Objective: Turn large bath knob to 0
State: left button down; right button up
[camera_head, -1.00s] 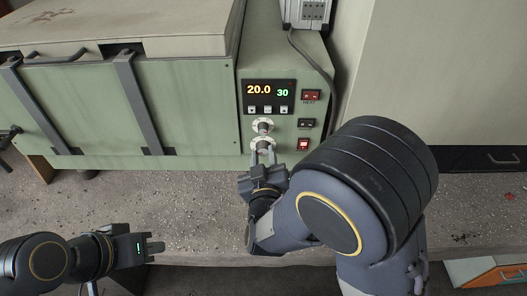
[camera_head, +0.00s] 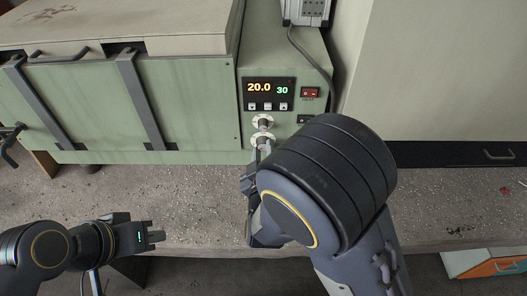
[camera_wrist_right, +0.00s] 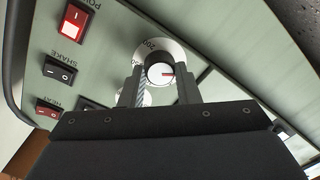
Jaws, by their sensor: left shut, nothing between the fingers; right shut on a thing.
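The green bath (camera_head: 130,95) has a control panel with two knobs on white dials, an upper knob (camera_head: 264,122) and a lower knob (camera_head: 262,140). My right gripper (camera_head: 258,160) is shut on the lower knob, its fingers on either side. In the right wrist view this knob (camera_wrist_right: 160,71) has a white face and a red mark pointing right in the picture. The gripper (camera_wrist_right: 160,88) and its fingers hide part of its numbered dial (camera_wrist_right: 147,47). I cannot tell which number the mark meets. My left gripper (camera_head: 150,236) is shut and empty, low at the left.
The display (camera_head: 268,94) above the knobs reads 20.0 and 30. In the wrist view the power switch (camera_wrist_right: 76,19) is beside the dial. The bench front (camera_head: 190,205) is mostly clear.

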jog(key=o, duration=1)
jog(key=s, duration=0.8)
jog(key=shift+r, duration=0.15)
jog(key=shift+w, duration=0.1)
